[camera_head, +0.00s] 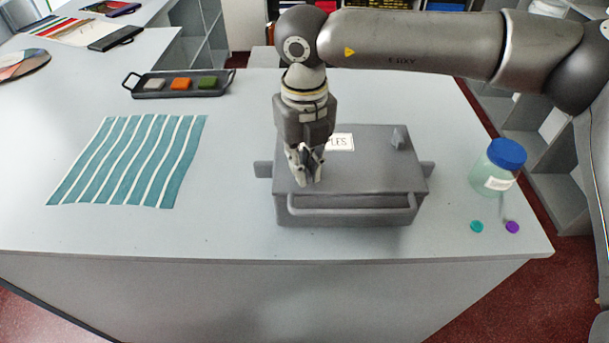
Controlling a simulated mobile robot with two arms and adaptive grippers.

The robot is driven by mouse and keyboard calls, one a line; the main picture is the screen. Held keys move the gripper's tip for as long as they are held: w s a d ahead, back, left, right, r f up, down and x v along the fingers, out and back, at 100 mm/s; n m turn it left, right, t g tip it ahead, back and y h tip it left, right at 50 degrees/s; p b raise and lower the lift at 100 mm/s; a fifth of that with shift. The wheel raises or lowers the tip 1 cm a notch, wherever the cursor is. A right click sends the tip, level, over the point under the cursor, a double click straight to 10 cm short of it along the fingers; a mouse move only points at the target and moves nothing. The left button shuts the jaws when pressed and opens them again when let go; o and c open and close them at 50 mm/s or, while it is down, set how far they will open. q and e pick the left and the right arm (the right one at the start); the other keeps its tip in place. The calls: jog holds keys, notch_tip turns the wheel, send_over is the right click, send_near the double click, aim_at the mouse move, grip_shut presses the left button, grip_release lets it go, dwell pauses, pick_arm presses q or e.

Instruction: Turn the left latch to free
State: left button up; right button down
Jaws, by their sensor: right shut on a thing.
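A grey box (362,170) with a flat lid stands on the counter, with a bar handle (350,211) along its front and a white label on top, partly covered by my arm. The right latch (399,138) is a small grey knob standing up near the lid's back right corner. My right gripper (309,178) points down over the left part of the lid, its fingers shut on the left latch. The fingers hide the latch, so its angle cannot be told. My left gripper is not in view.
A jar with a blue lid (497,166) stands right of the box, with a teal cap (477,227) and a purple cap (512,227) before it. A striped teal cloth (130,160) lies left; a dark tray (148,91) with colored blocks is behind it.

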jog(key=n+b, duration=0.3)
jog(key=shift+f+n, duration=0.25)
jog(key=shift+n, duration=0.15)
jog(key=n+b, duration=0.2)
jog(key=n, duration=0.1)
jog(key=shift+r+n, duration=0.1)
jog(key=shift+n, duration=0.2)
jog(key=shift+n+b, duration=0.7)
jog(key=shift+n, duration=0.5)
jog(key=shift+r+n+b, duration=0.15)
jog(key=shift+n+b, duration=0.25)
jog(key=shift+n, duration=1.1)
jog(key=c, duration=1.5)
grip_release()
